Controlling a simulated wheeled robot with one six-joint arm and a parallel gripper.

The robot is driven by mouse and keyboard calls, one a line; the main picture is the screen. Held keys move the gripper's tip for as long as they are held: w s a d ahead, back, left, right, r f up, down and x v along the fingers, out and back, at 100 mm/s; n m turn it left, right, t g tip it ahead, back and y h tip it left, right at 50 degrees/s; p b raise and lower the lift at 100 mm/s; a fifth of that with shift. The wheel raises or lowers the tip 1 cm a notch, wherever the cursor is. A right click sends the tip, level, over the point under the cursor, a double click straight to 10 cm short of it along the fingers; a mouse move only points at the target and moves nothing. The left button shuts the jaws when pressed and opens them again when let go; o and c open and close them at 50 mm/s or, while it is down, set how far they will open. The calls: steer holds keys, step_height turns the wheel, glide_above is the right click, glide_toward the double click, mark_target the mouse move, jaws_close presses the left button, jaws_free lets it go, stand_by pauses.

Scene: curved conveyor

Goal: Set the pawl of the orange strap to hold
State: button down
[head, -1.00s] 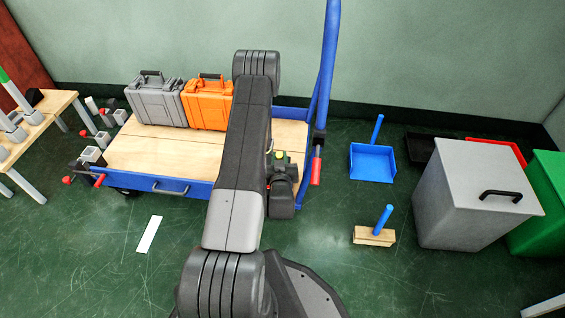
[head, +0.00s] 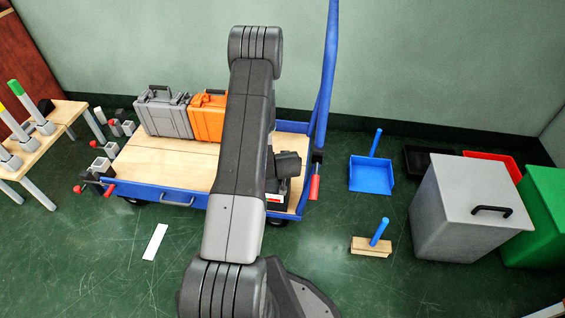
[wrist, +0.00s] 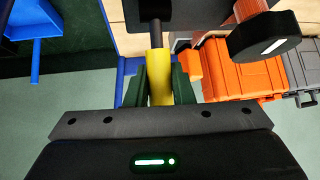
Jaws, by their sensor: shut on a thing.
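In the wrist view my gripper (wrist: 160,76) has dark green fingers shut on a yellow bar-like piece (wrist: 157,70). A dark rod (wrist: 155,32) continues from its far end. To the right, a black rounded knob with a white mark (wrist: 264,38) stands beside an orange piece (wrist: 247,9). I cannot tell whether this orange piece is the strap, nor which part is the pawl or how it is set. In the head view my arm covers the gripper and the yellow piece.
A blue cart with a wooden bed (head: 160,170) carries a grey case (head: 165,115) and an orange case (head: 207,118). Its tall blue handle (head: 328,90) stands right of my arm. A blue dustpan (head: 371,175), a brush (head: 373,245) and a grey bin (head: 465,210) stand right. Floor between is clear.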

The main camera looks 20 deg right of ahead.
steer(key=shift+w+d+g, duration=0.1)
steer(key=shift+w+g, duration=0.1)
steer(key=shift+g, duration=0.1)
stand_by(0.4)
steer(key=c, duration=1.3)
jaws_free()
steer(key=shift+f, duration=0.1)
steer(key=shift+o, duration=0.2)
steer(key=p+v, duration=0.3)
steer(key=v, duration=1)
steer(key=shift+s+d+r, duration=0.15)
steer(key=shift+s+r, duration=0.15)
steer(key=shift+s, duration=0.05)
steer(key=b+x, duration=0.1)
steer(key=x, duration=0.3)
steer(key=b+x, duration=0.1)
steer(key=x, duration=0.9)
steer(key=shift+a+b, duration=0.25)
steer(key=shift+b, duration=0.15)
steer(key=shift+r, duration=0.1)
